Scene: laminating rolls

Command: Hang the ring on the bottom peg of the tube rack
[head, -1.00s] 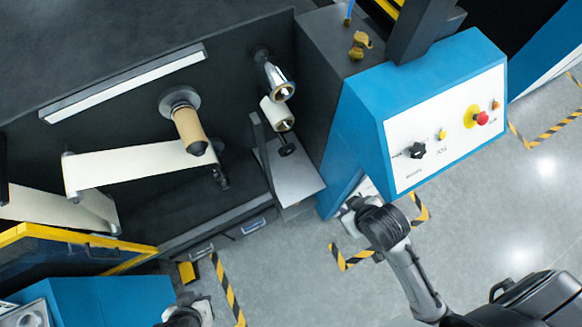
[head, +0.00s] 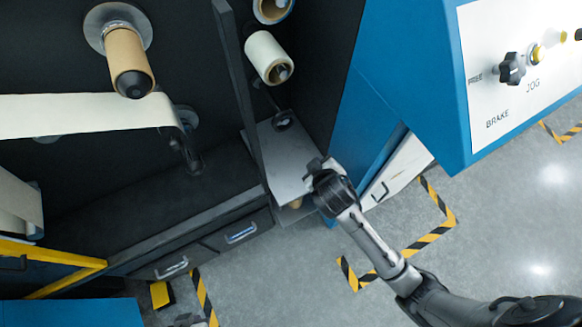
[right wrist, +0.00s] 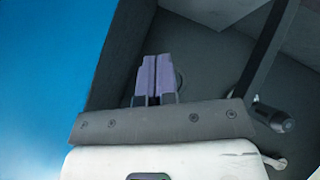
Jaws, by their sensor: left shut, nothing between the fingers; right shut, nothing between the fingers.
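Rolls hang on pegs on the dark wall. A tan-edged roll (head: 272,8) is cut by the top edge, and a cream roll (head: 268,57) is below it. Under them is a dark round knob or peg end (head: 283,120); I cannot tell which. I cannot pick out a separate ring with certainty. My right gripper (head: 315,166) is at the front edge of the grey shelf, its fingers mostly hidden by the wrist. In the right wrist view its purple fingers (right wrist: 155,75) are shut and empty. My left gripper (head: 188,320) shows only slightly at the bottom edge, shut.
The grey shelf (head: 285,165) stands between a dark upright panel (head: 238,85) and the blue cabinet (head: 415,70). A tan roll (head: 128,62) and cream web (head: 80,116) are left. A dark cylinder (right wrist: 272,118) shows in the right wrist view.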

